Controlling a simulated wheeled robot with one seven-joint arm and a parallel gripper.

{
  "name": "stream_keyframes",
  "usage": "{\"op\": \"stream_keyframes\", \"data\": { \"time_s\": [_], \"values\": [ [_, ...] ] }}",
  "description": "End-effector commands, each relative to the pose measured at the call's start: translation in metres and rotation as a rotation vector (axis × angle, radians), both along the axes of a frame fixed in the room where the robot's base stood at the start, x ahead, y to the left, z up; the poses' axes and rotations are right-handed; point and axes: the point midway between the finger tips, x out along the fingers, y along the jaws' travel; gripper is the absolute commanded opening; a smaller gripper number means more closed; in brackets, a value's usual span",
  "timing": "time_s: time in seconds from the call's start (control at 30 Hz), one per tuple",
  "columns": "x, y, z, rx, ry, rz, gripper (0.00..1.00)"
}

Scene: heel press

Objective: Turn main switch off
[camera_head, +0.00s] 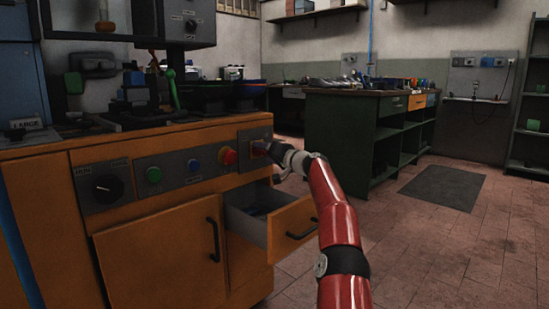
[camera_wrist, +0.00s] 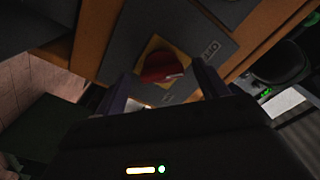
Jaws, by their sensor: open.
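The main switch (camera_wrist: 160,66) is a red knob on a yellow plate, set in a grey panel at the right end of the orange cabinet's front. In the wrist view it lies ahead of my gripper (camera_wrist: 165,74), between the two fingers. The fingers are apart, one to each side of the knob, and I cannot tell if they touch it. In the head view my gripper (camera_head: 264,149) is at this panel (camera_head: 250,134) and hides most of the switch. The knob's exact angle is hard to read in the dim picture.
Left of the switch are a red button (camera_head: 229,156), a blue button (camera_head: 195,165), a green button (camera_head: 154,175) and a black dial (camera_head: 107,188). An open drawer (camera_head: 290,225) juts out below my gripper. A green workbench (camera_head: 340,137) stands behind; the floor at right is clear.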

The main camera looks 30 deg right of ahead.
Motion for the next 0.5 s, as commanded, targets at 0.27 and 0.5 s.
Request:
{"op": "stream_keyframes", "data": {
  "time_s": [0.27,0.5],
  "values": [
    [-0.031,-0.011,-0.001,-0.002,0.002,-0.002,0.73],
    [-0.058,-0.020,-0.001,-0.001,0.003,0.001,0.73]
  ]
}}
